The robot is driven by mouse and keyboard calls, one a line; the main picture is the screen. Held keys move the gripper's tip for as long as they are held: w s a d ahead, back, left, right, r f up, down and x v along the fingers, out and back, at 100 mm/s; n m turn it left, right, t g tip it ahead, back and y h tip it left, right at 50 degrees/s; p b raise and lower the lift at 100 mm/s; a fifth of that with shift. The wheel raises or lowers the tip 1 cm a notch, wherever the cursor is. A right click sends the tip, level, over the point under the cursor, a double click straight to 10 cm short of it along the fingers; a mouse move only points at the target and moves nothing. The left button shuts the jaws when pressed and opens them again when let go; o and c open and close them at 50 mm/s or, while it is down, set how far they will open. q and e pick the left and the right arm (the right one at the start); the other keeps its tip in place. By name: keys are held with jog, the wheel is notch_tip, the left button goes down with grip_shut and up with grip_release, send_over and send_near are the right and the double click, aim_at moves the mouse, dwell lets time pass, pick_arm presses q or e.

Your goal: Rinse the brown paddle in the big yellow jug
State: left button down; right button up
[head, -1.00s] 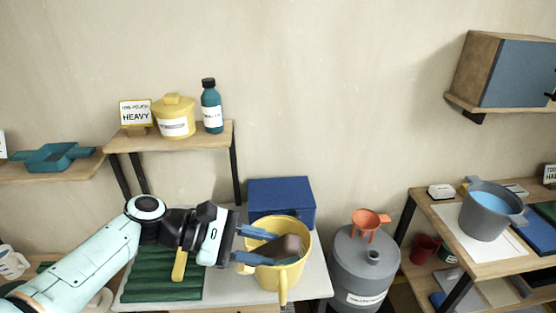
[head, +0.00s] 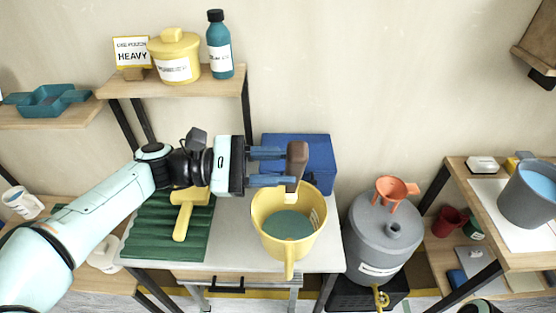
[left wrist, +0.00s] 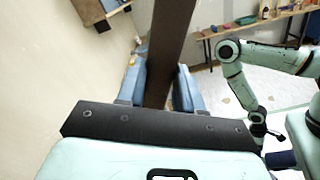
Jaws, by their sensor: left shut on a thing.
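My left gripper (head: 284,166) is shut on the brown paddle (head: 298,158) and holds it above the big yellow jug (head: 289,250). The paddle is nearly upright; its pale lower end is over the jug's mouth near the far rim. Whether that end dips below the rim is hard to tell. Teal liquid (head: 290,225) shows in the jug. In the left wrist view the paddle (left wrist: 168,50) stands between the two blue fingers. My right arm shows at the right of that view, with its gripper too small and dark to read.
A yellow-handled tool (head: 185,215) lies on a green ridged mat (head: 150,235) left of the jug. A blue box (head: 315,160) stands behind it. A grey drum (head: 380,240) with an orange funnel (head: 392,190) is to the right. A shelf (head: 170,90) holds a yellow pot and teal bottle.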

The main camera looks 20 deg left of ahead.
pick_arm(q)
notch_tip(320, 180, down, 14)
jog(key=b, duration=0.9)
jog(key=shift+b, duration=0.4)
pick_arm(e)
jog(key=w+d+f+t, duration=0.1)
jog(key=w+f+t, duration=0.1)
jog(key=w+f, duration=0.3)
jog(key=shift+w+d+f+h, duration=0.15)
jog(key=shift+d+f+h, duration=0.15)
jog(key=shift+f, duration=1.95)
pick_arm(q)
jog(key=shift+f, duration=0.15)
pick_arm(e)
jog(key=shift+a, duration=0.1)
pick_arm(q)
jog(key=shift+f, duration=1.4)
